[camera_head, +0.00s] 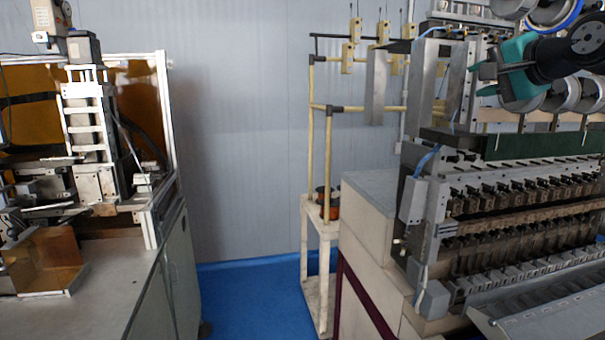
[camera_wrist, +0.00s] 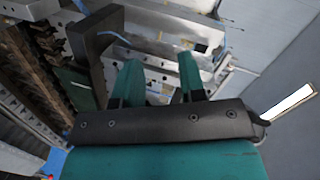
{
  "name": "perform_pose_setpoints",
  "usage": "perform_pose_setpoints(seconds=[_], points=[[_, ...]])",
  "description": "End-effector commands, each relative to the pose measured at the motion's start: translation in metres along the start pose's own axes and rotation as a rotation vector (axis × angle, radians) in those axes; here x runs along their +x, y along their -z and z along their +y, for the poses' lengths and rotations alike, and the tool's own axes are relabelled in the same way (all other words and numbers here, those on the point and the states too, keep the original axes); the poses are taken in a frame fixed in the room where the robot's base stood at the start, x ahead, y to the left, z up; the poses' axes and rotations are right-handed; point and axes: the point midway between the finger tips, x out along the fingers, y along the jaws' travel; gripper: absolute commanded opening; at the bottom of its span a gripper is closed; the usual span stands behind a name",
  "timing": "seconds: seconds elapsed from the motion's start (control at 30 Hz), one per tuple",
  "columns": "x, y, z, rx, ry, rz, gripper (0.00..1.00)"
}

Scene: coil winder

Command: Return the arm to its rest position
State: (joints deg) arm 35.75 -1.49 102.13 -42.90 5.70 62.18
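My gripper (camera_head: 484,74) is at the upper right of the head view, in front of the coil winder (camera_head: 520,200). It has teal fingers and a dark wrist, and points to the left. In the wrist view my gripper (camera_wrist: 159,66) shows its two teal fingers apart with nothing between them. Metal plates of the winder (camera_wrist: 160,50) lie beyond the fingers. I cannot tell how far the gripper is from them.
A bench machine (camera_head: 88,120) stands on a metal-topped cabinet (camera_head: 110,285) at the left. A yellow-post rack (camera_head: 328,150) stands beside the winder. Blue floor (camera_head: 250,300) is clear between the cabinet and the rack. A grey wall (camera_head: 240,130) closes the back.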

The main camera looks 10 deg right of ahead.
Motion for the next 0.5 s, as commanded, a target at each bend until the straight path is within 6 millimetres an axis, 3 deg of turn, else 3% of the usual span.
perform_pose_setpoints(seconds=[0.03,0.13,0.23,0.4,0.5], points=[[0.009,-0.043,0.014,-0.062,-0.042,-0.086,0.37],[0.012,-0.119,0.041,-0.214,-0.123,-0.257,0.37],[0.003,-0.193,0.072,-0.380,-0.185,-0.445,0.37],[-0.044,-0.306,0.133,-0.690,-0.238,-0.795,0.37],[-0.083,-0.356,0.170,-0.868,-0.240,-1.000,0.37]])
